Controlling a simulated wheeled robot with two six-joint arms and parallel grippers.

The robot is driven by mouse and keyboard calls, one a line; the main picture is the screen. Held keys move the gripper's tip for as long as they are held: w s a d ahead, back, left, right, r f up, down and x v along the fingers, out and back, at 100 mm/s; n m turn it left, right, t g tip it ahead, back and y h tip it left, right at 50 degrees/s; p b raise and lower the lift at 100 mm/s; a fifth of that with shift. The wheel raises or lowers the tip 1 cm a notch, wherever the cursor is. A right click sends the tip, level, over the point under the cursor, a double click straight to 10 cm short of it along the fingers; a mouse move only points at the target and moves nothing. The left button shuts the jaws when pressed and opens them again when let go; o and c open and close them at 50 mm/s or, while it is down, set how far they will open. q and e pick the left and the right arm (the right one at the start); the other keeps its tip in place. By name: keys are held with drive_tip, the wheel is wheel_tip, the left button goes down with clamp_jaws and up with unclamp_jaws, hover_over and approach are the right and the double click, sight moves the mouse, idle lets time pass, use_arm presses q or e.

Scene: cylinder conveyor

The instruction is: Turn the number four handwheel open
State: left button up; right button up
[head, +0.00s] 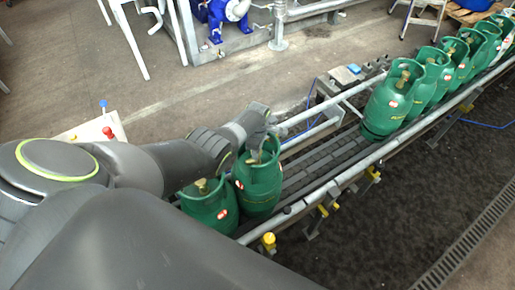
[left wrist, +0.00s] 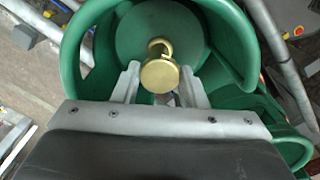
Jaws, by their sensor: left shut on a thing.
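My left gripper (head: 258,128) reaches down over the top of a green gas cylinder (head: 258,190) standing on the conveyor. In the left wrist view, its two fingers (left wrist: 160,70) sit on either side of a round brass handwheel (left wrist: 160,77), inside the green collar (left wrist: 228,45) of that cylinder. The gripper is shut on the handwheel. The cylinder stands upright. No number is readable on it, and my gripper hides most of its valve in the head view. My right gripper is not in view.
Another green cylinder (head: 210,206) stands close beside it, partly behind my arm. Several more cylinders (head: 385,108) line the conveyor at upper right. The belt (head: 325,160) between is bare. Rails (head: 345,175) run along both sides. A red button (head: 108,132) is at left.

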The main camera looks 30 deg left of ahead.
use_arm(q)
drive_tip(key=shift+w+a+r, duration=0.1)
drive_tip(key=shift+w+r, duration=0.05)
idle(0.3)
drive_tip(key=o, duration=1)
drive_tip(key=shift+c, duration=0.2)
drive_tip(key=shift+r+p, duration=0.45)
drive_tip(key=shift+r, duration=0.05)
wheel_tip(320, 180, up, 5)
drive_tip(key=shift+r+p, duration=0.1)
drive_tip(key=shift+p, duration=1.05)
wheel_tip(320, 180, up, 11)
